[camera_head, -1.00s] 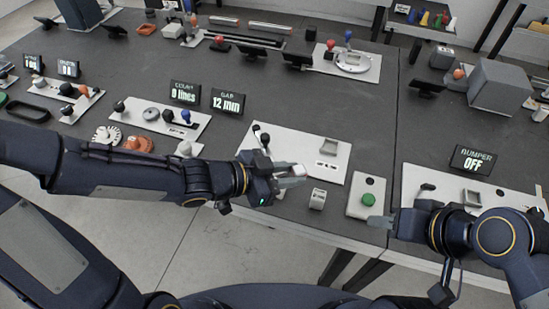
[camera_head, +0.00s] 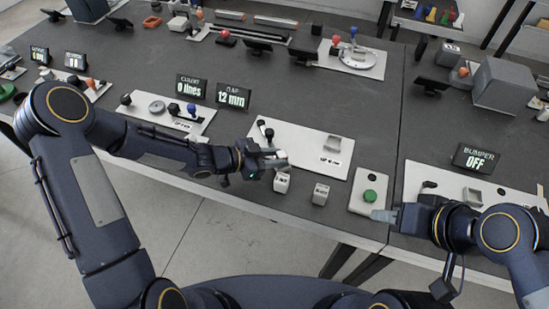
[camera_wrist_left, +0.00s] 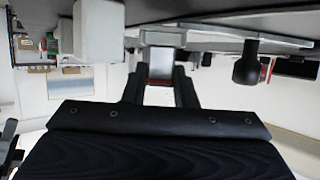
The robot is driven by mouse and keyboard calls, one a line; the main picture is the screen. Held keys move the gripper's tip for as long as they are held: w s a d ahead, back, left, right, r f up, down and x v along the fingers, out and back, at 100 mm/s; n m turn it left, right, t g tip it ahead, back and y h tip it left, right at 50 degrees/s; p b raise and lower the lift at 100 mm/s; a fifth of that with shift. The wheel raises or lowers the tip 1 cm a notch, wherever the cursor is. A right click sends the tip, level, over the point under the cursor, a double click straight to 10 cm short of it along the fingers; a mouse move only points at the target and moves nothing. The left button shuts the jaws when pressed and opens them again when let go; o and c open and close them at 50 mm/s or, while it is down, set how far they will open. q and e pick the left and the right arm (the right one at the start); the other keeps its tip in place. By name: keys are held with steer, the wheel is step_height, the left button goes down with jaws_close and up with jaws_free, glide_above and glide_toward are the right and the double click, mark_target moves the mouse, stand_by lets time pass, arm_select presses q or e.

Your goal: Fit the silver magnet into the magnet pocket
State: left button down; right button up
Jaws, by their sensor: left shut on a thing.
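My left gripper (camera_head: 277,159) is over the front left of a white panel (camera_head: 300,163), beside its black knobs (camera_head: 267,132). In the left wrist view its dark fingers (camera_wrist_left: 160,88) are shut on a small silver-grey piece (camera_wrist_left: 163,58) with some red at its base, which looks like the silver magnet. The fingers hide much of it in the head view. I cannot make out the magnet pocket for certain; a silver bracket (camera_head: 332,144) stands at the panel's back right. My right gripper (camera_head: 384,216) is beside a green button (camera_head: 370,196); its jaw opening is unclear.
Two white blocks (camera_head: 282,183) (camera_head: 321,194) stand near the table's front edge; the nearer one also shows in the left wrist view (camera_wrist_left: 97,30). A display (camera_head: 233,96) reading 12 mm stands behind the panel. Other panels with knobs are to the left and right.

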arm_select(q)
steer(key=shift+f, duration=0.25)
steer(key=shift+f, duration=0.1)
steer(key=shift+f, duration=0.15)
steer(key=c, duration=1.2)
jaws_free()
steer(key=shift+o, duration=0.2)
steer(key=shift+r, duration=0.35)
steer(key=p+v, duration=0.1)
steer(key=v, duration=1.1)
